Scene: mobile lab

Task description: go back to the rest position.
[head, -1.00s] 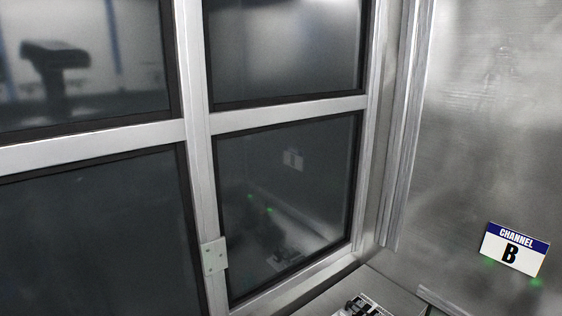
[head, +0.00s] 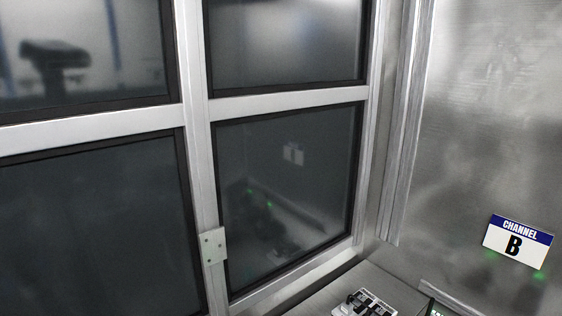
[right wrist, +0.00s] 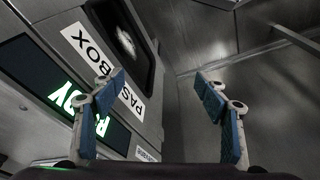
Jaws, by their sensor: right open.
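My right gripper (right wrist: 161,88) shows in the right wrist view with its two blue-padded fingers spread wide apart. Nothing is between the fingers. Behind its left finger is a panel with a white "PASS BOX" label (right wrist: 88,47), partly covered by the finger, and a lit green display (right wrist: 62,92). Neither gripper shows in the head view, so my left gripper is out of sight.
The head view shows a framed dark glass window (head: 285,190) with a hinge plate (head: 213,246). A "CHANNEL B" sign (head: 517,242) is on the metal wall at right. A device with switches (head: 364,304) sits on the ledge below.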

